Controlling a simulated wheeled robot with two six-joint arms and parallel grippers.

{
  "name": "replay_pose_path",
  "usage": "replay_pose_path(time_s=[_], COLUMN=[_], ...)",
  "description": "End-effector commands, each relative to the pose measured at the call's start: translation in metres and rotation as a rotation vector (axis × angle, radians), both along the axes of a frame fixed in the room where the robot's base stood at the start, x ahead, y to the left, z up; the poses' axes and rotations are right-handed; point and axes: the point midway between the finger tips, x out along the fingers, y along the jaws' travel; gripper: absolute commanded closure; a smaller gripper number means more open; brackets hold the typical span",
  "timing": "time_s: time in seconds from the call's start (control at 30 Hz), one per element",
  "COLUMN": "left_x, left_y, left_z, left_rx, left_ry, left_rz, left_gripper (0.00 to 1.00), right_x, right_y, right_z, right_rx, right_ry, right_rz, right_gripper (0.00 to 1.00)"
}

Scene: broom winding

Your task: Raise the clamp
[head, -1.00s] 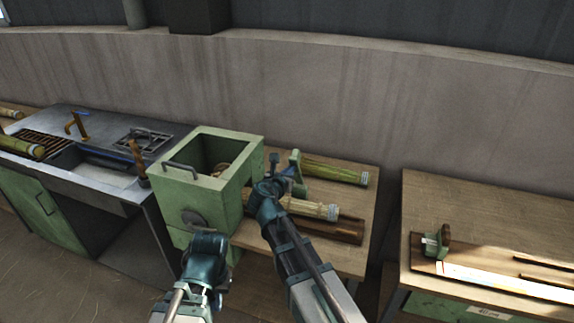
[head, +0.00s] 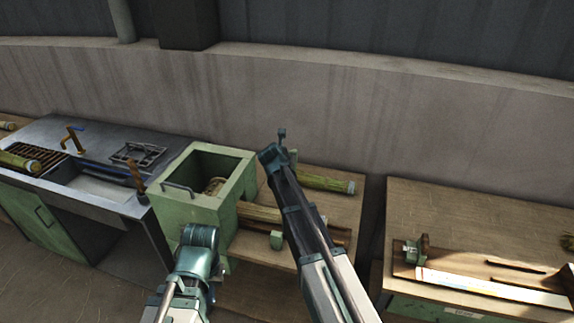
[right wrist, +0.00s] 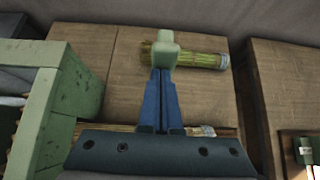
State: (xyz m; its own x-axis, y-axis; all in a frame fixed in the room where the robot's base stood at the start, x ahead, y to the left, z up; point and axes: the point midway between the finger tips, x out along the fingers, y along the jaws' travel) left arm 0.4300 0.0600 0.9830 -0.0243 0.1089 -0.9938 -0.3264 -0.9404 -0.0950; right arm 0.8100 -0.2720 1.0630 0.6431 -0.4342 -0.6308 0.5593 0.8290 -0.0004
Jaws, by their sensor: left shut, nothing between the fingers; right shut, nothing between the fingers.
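A pale green block, which looks like the clamp (right wrist: 166,50), stands just past the right fingertips in the right wrist view. It overlaps the near end of a straw bundle (right wrist: 205,60); in the head view my right arm mostly hides it. My right gripper (right wrist: 162,72) is shut and empty with its tips at the block's lower edge; whether they touch I cannot tell. In the head view the right gripper (head: 281,134) is high over the bench's back. My left gripper (head: 200,250) is shut in front of the green box; its fingertips are hardly visible.
A green open-topped box (head: 222,163) stands left of the wooden bench (head: 345,205). Another bundle (head: 258,212) lies behind my right arm. A metal sink counter (head: 100,190) is at left, a second bench (head: 440,210) at right past a gap.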

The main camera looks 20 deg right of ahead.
Motion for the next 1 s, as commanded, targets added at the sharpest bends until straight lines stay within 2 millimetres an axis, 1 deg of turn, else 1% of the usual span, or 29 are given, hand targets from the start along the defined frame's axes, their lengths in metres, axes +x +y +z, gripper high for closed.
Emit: replay_pose_path(time_s=[0.03, 0.23, 0.73, 0.87, 1.0], left_x=[0.000, 0.000, 0.000, 0.000, 0.000], left_y=[0.000, 0.000, 0.000, 0.000, 0.000], left_z=[0.000, 0.001, 0.001, 0.004, 0.010], left_rx=[0.000, 0.000, 0.000, 0.000, 0.000], left_ry=[0.000, 0.000, 0.000, 0.000, 0.000], left_rz=[0.000, 0.000, 0.000, 0.000, 0.000], left_gripper=[1.00, 1.00, 1.00, 1.00, 1.00], right_x=[0.003, 0.006, 0.004, -0.008, -0.032], right_y=[-0.002, -0.004, -0.003, 0.006, 0.024], right_z=[0.000, 0.001, 0.001, 0.005, 0.010], right_rx=[-0.001, -0.001, -0.001, 0.000, 0.000], right_ry=[-0.001, -0.001, -0.001, -0.001, 0.000], right_rz=[0.000, 0.000, 0.000, -0.001, -0.002], right_gripper=[1.00, 1.00, 1.00, 1.00, 1.00])
